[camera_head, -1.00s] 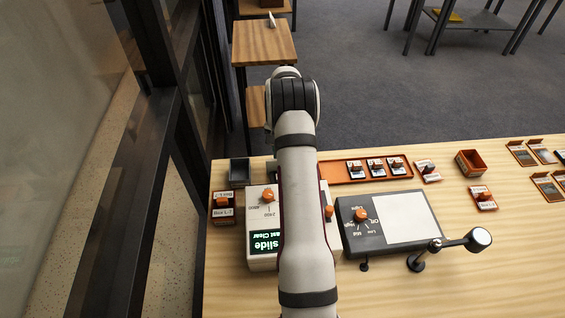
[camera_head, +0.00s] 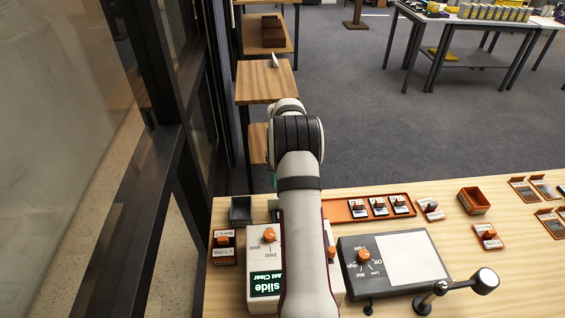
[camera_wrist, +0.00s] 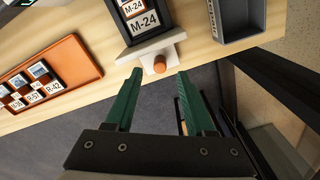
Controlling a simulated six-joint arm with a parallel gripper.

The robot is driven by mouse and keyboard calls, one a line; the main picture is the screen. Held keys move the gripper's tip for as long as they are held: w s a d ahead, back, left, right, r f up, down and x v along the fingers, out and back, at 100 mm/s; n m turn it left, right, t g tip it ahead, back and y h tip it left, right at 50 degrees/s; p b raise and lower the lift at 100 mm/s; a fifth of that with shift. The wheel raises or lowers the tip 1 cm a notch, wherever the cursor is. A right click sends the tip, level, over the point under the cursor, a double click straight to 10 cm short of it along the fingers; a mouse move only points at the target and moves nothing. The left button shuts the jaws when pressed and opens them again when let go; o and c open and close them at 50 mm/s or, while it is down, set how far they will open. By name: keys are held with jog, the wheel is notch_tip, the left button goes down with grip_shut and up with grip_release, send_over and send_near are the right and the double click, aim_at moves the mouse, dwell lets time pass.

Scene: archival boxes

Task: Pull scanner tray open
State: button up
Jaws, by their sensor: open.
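The scanner (camera_head: 262,258) is a white box with an orange dial and a green-lit display in the head view, partly covered by my arm. In the wrist view, the scanner tray (camera_wrist: 150,46) shows a pale front with an orange knob (camera_wrist: 160,65) on it. Dark slide mounts labelled M-24 (camera_wrist: 146,22) lie behind that front. My gripper (camera_wrist: 160,74) is open, its two green fingers pointing at the tray front, one on each side of the knob. The head view mostly hides my gripper behind the arm.
A grey bin (camera_wrist: 240,18) stands right of the tray in the wrist view. An orange tray (camera_wrist: 50,85) with labelled slides lies to the left. A dark light box (camera_head: 395,262) stands right of the scanner in the head view. Floor lies beyond the table edge.

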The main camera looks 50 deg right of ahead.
notch_tip(320, 180, up, 12)
jog(key=shift+f, duration=0.1)
